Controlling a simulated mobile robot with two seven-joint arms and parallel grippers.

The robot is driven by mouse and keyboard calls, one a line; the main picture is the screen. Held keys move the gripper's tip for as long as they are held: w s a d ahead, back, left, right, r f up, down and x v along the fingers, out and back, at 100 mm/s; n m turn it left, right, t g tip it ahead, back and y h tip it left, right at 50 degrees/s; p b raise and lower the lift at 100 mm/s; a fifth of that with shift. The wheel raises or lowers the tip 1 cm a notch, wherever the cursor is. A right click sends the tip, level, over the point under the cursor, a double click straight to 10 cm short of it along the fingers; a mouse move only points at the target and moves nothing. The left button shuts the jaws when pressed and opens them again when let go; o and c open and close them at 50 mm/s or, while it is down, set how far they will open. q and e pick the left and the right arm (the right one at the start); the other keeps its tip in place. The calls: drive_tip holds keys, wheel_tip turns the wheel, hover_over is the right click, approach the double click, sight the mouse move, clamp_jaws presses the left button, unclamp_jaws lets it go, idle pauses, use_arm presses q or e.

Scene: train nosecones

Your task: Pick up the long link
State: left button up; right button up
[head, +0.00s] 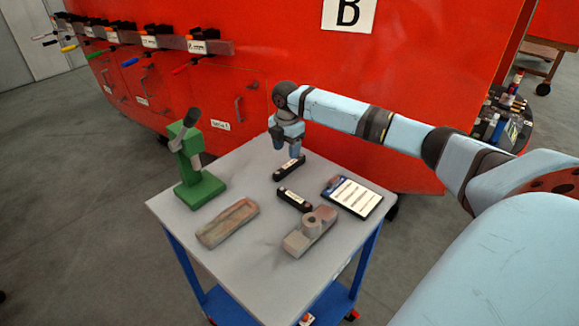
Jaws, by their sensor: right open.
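Two black bars with white labels lie on the grey top of a cart. The far one (289,168) lies near the back edge, and the nearer one (294,200) lies in the middle. They look alike in size, and I cannot tell for certain which is the long link. My right gripper (288,151) points down just over the far bar. It is open, with its fingers at or just above the bar; contact is not clear. My left gripper is out of view.
On the cart (245,260) stand a green press (199,188), a shallow brown tray (227,222), a grey-brown block with a round boss (310,232) and a clipboard (352,195). A red train nosecone (290,75) rises close behind the cart.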

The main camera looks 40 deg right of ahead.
sight(285, 167)
drive_tip(key=f, duration=0.7)
drive_tip(key=shift+w+a+f, duration=0.1)
drive_tip(key=shift+w+f, duration=0.15)
drive_tip(key=shift+r, duration=0.1)
drive_tip(key=shift+c, duration=0.4)
clamp_jaws()
